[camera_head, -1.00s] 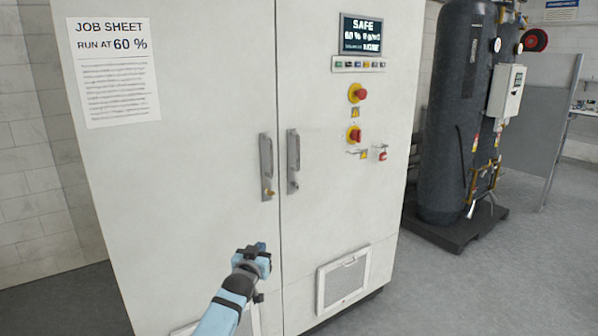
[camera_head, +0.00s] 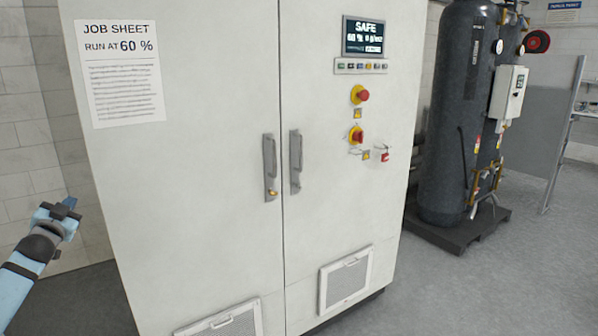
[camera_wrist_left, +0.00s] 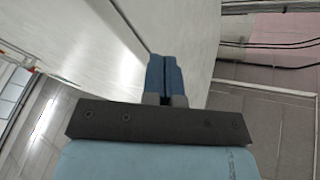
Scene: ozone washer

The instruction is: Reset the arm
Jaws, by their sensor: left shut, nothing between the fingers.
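My left gripper (camera_head: 68,205) is at the left side of the head view, beside the left edge of the white cabinet (camera_head: 200,70) and apart from its door handles. It is shut with nothing in it. In the left wrist view its blue fingers (camera_wrist_left: 166,75) lie together, with a pale cabinet surface behind them. My left arm comes in from the lower left. My right gripper does not show.
The cabinet has two handles, the left (camera_head: 270,168) and the right (camera_head: 295,162). Its panel has a display (camera_head: 366,36) reading SAFE, and red-and-yellow knobs (camera_head: 358,94). Dark tanks (camera_head: 455,120) stand at right on a black base. The floor (camera_head: 460,290) at lower right is clear.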

